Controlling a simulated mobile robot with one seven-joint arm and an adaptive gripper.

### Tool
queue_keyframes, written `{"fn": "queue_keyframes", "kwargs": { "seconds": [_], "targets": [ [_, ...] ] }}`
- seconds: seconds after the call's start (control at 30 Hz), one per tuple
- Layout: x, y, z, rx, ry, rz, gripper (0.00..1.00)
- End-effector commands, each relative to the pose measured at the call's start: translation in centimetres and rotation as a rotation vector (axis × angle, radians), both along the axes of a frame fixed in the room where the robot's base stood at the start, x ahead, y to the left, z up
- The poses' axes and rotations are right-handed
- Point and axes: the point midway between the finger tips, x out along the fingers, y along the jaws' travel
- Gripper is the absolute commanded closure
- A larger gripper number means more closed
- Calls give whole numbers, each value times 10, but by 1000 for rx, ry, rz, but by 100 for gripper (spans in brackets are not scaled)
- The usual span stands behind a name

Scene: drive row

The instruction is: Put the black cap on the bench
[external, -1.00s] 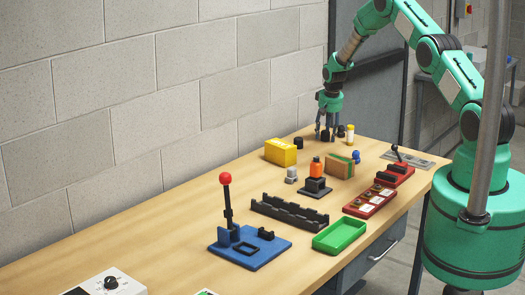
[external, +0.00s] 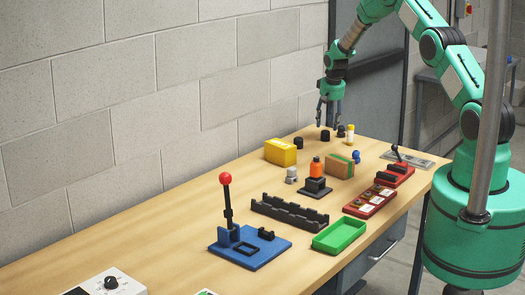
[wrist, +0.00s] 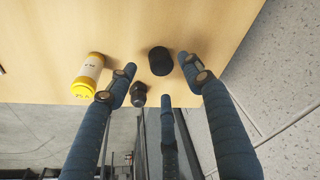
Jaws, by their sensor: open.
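A black cap (external: 325,136) sits on the wooden bench (external: 170,205) near its far end by the wall. In the wrist view the cap (wrist: 159,61) is a short dark cylinder lying in the gap between my fingertips. My gripper (external: 329,124) is above the cap, apart from it and pointing down. Its fingers (wrist: 158,70) are spread open with nothing held. A similar black piece (external: 298,142) stands farther left, beside a yellow box.
The yellow box (external: 280,152), a brown block (external: 339,167) and a green tray (external: 340,235) are nearer.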

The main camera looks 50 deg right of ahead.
Motion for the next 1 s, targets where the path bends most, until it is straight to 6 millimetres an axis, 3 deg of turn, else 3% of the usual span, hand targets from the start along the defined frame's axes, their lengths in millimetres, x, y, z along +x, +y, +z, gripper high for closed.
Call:
{"fn": "queue_keyframes", "kwargs": {
  "seconds": [0.43, 1.0],
  "targets": [
    [-10, 8, 54, -1, -1, 0, 49],
    [-13, 9, 64, 1, 1, 0, 49]
  ]
}}
